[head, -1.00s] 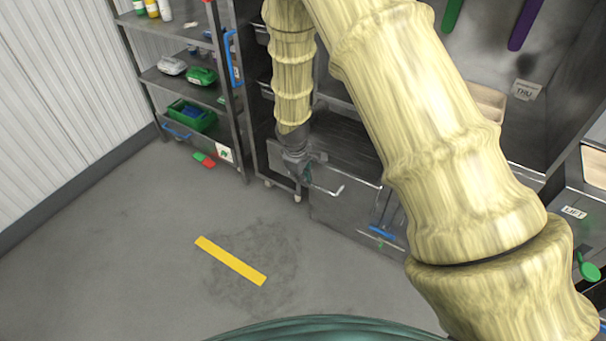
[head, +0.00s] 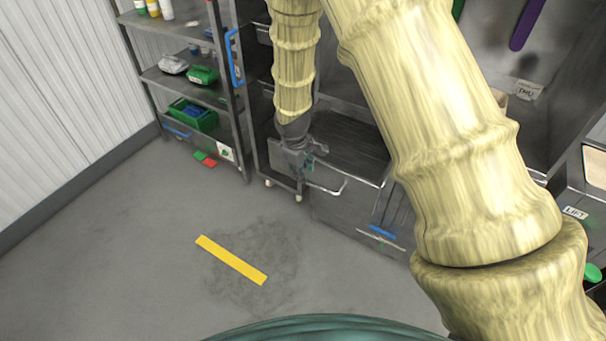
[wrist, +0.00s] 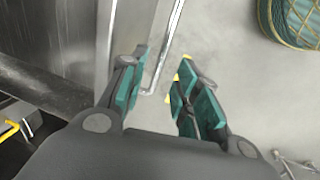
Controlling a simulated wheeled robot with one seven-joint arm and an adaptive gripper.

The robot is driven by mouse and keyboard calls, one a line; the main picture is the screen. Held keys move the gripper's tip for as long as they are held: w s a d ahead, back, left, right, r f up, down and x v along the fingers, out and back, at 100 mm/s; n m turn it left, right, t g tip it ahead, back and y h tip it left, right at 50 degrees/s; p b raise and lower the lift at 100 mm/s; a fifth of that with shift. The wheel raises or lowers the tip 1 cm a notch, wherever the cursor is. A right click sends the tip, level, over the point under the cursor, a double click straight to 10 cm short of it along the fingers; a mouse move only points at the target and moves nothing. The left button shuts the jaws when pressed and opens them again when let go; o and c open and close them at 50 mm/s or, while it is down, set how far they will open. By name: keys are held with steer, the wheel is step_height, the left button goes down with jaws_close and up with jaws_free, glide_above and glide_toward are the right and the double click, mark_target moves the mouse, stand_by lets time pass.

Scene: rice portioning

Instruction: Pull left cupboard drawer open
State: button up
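The left cupboard drawer (head: 335,207) is a grey steel front low in the steel unit, with a thin bar handle (head: 343,187). A dark surface shows behind its top edge; I cannot tell how far out the drawer stands. My gripper (head: 318,158) is beside the drawer's upper left part, close to the handle. In the wrist view my gripper (wrist: 160,92) is open with teal fingertips apart. The bent handle bar (wrist: 168,55) appears in the gap, nearer the left finger; I see no grip on it.
A shelf rack (head: 190,85) with bottles and a green crate (head: 192,117) stands left of the unit. A blue-headed tool (head: 383,231) lies low at the drawer's right. The floor in front, with a yellow strip (head: 231,259), is clear.

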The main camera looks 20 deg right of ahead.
step_height(320, 180, up, 8)
steer(key=s+a, duration=0.1)
steer(key=shift+a+r, duration=0.2)
stand_by(0.6)
steer(key=s+f+m+y, duration=0.1)
steer(key=s+f+m, duration=0.1)
steer(key=s+f, duration=0.8)
steer(key=s+f+m, duration=0.2)
steer(key=s+f, duration=0.3)
steer(key=s, duration=0.4)
steer(key=s+f+m+g, duration=0.1)
steer(key=s+f+m, duration=0.1)
steer(key=s+f, duration=0.4)
steer(key=s+d+f+m, duration=0.1)
steer(key=s+f, duration=0.5)
steer(key=s, duration=0.8)
steer(key=shift+f+m+y, duration=0.2)
steer(key=shift+m+y, duration=0.2)
steer(key=shift+m, duration=0.2)
steer(key=shift+d, duration=0.15)
